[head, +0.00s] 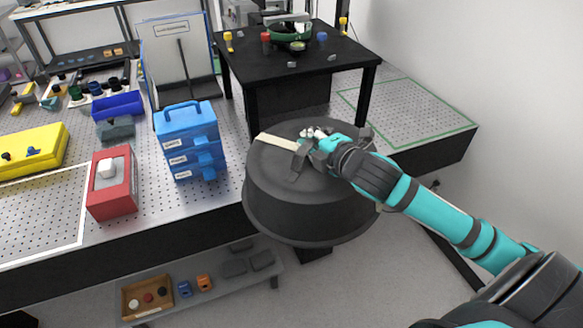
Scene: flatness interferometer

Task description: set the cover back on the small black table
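The cover (290,195) is a large dark grey round drum with a flared lower rim and a pale strip across its top. It is in the head view's middle, in front of the bench edge, and appears to hang in the air. My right gripper (302,152) is at the top of the cover and looks shut on its handle; the fingers partly hide the grip. The small black table (345,52) stands behind the cover on the bench. My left gripper is not in view.
On the black table are a green round part (290,32), yellow-topped and red-topped pieces and small grey blocks. A blue drawer box (190,140) and a red box (112,182) stand left of the cover. A green-outlined perforated area (415,105) at right looks clear.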

